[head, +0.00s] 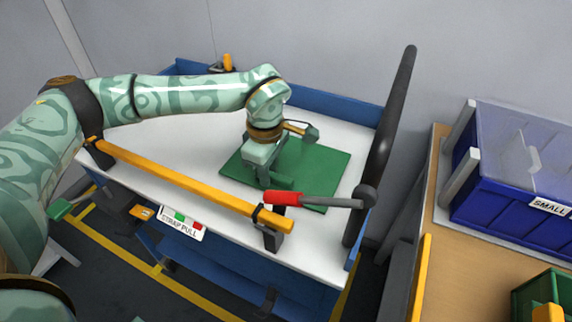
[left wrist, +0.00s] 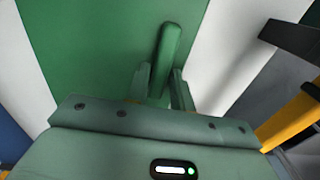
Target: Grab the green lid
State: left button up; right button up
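The green lid (head: 318,172) is a flat plate with a raised bar handle, lying on the white top of the blue cart. My left gripper (head: 275,184) reaches down over the lid's near left part. In the left wrist view the lid (left wrist: 95,45) fills the left and middle. Its handle (left wrist: 166,55) stands between the two fingers of my left gripper (left wrist: 161,82), which sit close against both its sides. My right gripper is not in view.
A black padded bar (head: 385,140) rises at the right. A blue bin (head: 510,205) marked SMALL stands on a wooden table (head: 450,265).

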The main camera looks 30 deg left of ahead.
pick_arm(q)
grip_shut()
